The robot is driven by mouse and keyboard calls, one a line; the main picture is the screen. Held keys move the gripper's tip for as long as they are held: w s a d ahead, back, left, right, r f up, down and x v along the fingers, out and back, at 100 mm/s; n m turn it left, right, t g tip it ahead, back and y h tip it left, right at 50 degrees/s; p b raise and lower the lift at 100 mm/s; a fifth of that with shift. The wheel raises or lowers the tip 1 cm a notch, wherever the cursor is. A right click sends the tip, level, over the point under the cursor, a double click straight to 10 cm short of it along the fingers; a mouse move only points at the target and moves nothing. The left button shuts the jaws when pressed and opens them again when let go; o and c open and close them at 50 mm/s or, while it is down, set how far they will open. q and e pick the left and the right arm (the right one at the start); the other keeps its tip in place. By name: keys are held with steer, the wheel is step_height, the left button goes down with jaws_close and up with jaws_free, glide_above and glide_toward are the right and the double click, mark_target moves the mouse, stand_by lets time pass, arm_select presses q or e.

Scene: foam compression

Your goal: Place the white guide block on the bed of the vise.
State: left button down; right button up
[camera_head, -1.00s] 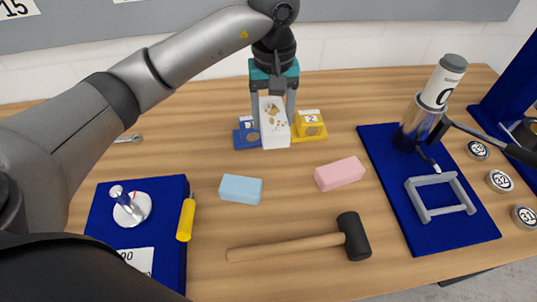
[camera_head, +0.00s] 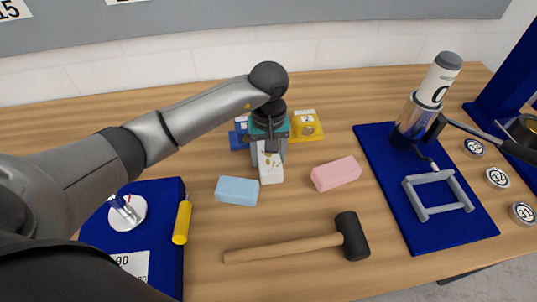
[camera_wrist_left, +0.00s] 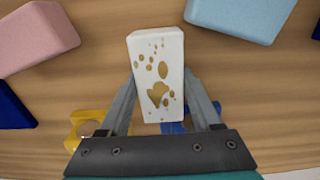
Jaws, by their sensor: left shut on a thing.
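My left gripper (camera_head: 268,150) is shut on the white guide block (camera_head: 270,168), which has brown spots on its face. In the head view the block is between the light blue block (camera_head: 237,191) and the pink block (camera_head: 337,173). The wrist view also shows the guide block (camera_wrist_left: 157,72) between the fingers of the left gripper (camera_wrist_left: 160,92). Whether the block touches the table cannot be told. I cannot pick out a vise with certainty. My right gripper is not in view.
Behind the gripper are a blue part (camera_head: 239,132) and a yellow part (camera_head: 306,125). A mallet (camera_head: 300,245) lies in front. A grey frame (camera_head: 437,196) and a cylinder (camera_head: 430,95) are on the blue mat (camera_head: 465,225). A yellow-handled tool (camera_head: 182,222) is left.

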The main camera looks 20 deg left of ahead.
arm_select(q)
steer(key=shift+f, duration=0.1)
steer(key=shift+c, duration=1.8)
jaws_free()
steer(key=shift+o, duration=1.4)
